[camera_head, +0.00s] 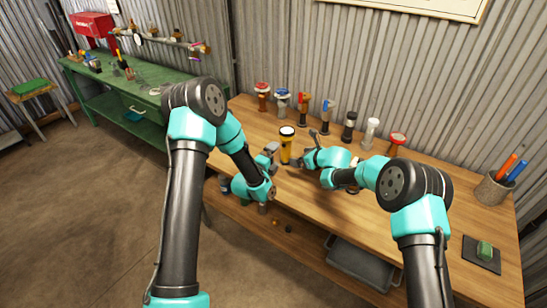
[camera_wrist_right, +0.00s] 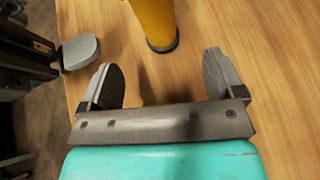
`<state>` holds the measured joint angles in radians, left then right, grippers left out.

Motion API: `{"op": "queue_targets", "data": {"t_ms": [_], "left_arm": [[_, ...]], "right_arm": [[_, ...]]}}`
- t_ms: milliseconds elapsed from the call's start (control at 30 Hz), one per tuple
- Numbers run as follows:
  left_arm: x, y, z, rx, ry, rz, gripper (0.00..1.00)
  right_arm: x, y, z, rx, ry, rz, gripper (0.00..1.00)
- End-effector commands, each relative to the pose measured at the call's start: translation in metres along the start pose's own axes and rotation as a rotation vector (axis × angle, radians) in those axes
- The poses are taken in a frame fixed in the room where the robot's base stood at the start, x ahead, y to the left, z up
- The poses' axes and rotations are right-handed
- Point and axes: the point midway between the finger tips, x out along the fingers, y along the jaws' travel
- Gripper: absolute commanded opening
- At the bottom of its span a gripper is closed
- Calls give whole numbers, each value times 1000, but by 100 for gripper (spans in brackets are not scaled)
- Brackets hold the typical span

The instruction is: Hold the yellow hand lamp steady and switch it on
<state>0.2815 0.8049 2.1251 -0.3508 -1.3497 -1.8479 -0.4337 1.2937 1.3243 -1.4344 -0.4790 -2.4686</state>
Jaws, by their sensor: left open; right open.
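The yellow hand lamp (camera_head: 285,149) stands upright on the wooden bench, its pale lens on top. In the right wrist view its lower yellow body and dark base (camera_wrist_right: 154,22) show; its switch cannot be made out. My right gripper (camera_head: 305,152) is open and empty just right of the lamp. In the right wrist view the lamp is ahead of my right fingertips (camera_wrist_right: 164,72), not between them. My left gripper (camera_head: 268,153) is open, close on the lamp's left side, and does not visibly hold it. One grey left finger pad (camera_wrist_right: 79,52) shows in the right wrist view.
Several other lamps, including a blue one (camera_head: 282,101) and a black one (camera_head: 349,125), stand along the back of the bench. A cup with markers (camera_head: 494,189) and a green block on a black pad (camera_head: 484,251) are at the right. The bench's middle right is clear.

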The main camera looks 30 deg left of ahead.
Motion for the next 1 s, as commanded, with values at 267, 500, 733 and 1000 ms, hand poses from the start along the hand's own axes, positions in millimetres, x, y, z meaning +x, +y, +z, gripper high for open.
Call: {"op": "queue_targets", "data": {"t_ms": [267,500,733,1000], "left_arm": [[0,0,0,0,0,0,97],[0,0,0,0,0,0,97],[0,0,0,0,0,0,97],[0,0,0,0,0,0,97]], "right_arm": [[33,0,0,-3,-1,-1,88],[60,0,0,-3,-1,-1,88],[79,0,0,-2,0,0,88],[85,1,0,-1,1,1,88]]}}
